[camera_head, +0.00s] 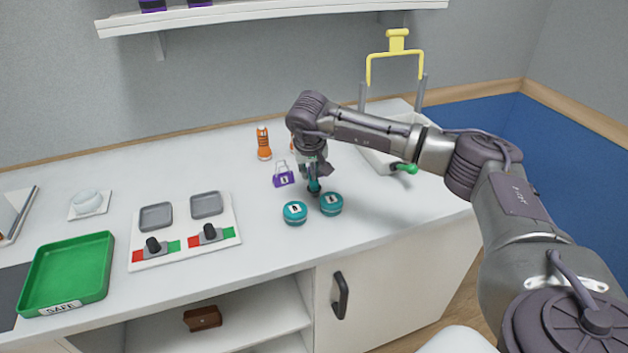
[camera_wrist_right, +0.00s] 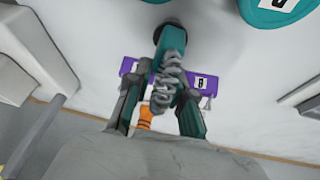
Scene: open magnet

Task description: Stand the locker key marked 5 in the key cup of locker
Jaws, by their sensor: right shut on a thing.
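My right gripper (camera_head: 314,178) is above the counter and shut on a teal item (camera_head: 314,187). In the right wrist view this item (camera_wrist_right: 173,38) is a slim teal bar with a grey coil along it and a dark round end. I cannot read a 5 on it, nor tell whether its lower end touches the counter. Two round teal pieces with white labels, one on the left (camera_head: 295,213) and one on the right (camera_head: 331,204), sit just in front of the gripper. I cannot make out a key cup for certain. My left gripper is not in view.
A purple padlock (camera_head: 284,179) and an orange item (camera_head: 263,144) stand left of the gripper. A panel with grey trays and levers (camera_head: 183,249) and a green SAFE tray (camera_head: 107,258) lie further left.

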